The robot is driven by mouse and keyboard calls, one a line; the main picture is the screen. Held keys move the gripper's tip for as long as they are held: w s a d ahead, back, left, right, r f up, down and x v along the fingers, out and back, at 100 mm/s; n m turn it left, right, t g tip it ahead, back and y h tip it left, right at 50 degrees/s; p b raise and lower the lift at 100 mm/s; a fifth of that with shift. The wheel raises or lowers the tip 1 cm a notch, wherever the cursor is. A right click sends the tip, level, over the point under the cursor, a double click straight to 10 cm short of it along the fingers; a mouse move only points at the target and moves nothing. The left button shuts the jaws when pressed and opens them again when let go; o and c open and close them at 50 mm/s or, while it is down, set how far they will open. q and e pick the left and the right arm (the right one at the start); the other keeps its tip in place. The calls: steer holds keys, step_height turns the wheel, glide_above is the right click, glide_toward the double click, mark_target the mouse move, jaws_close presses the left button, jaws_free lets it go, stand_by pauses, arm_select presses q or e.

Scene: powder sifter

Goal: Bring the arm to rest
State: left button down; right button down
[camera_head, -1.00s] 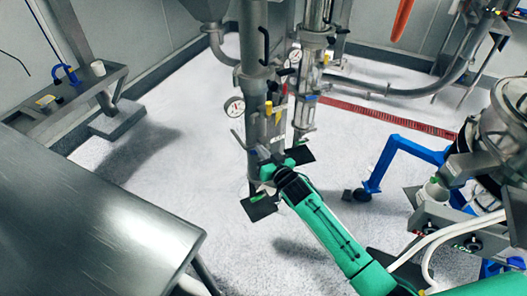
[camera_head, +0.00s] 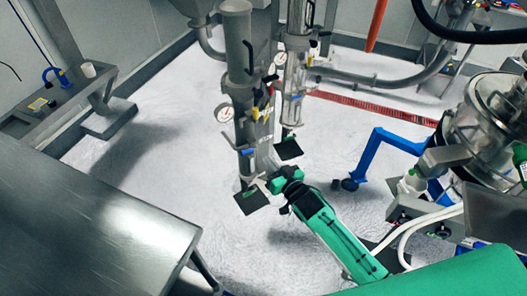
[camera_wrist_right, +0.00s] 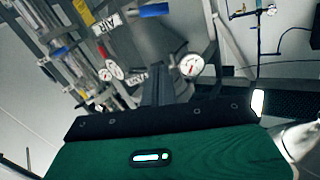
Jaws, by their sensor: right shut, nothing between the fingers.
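My right arm, green with black joints, reaches up from the lower right in the head view. Its gripper (camera_head: 258,180) is low, at the foot of the grey sifter column (camera_head: 240,60); whether it touches the column I cannot tell. In the right wrist view the dark fingers (camera_wrist_right: 160,84) are together, with nothing between them. The green and black gripper body fills the bottom of that view. My left gripper is not in view.
A steel table (camera_head: 80,225) fills the lower left. Pressure gauges (camera_head: 224,113) sit on the column. A blue frame (camera_head: 378,155) and a steel vessel (camera_head: 490,115) stand to the right. Pale floor lies open between table and column.

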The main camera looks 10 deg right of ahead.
steer(key=shift+s+d, duration=0.1)
steer(key=shift+s, duration=0.25)
stand_by(0.3)
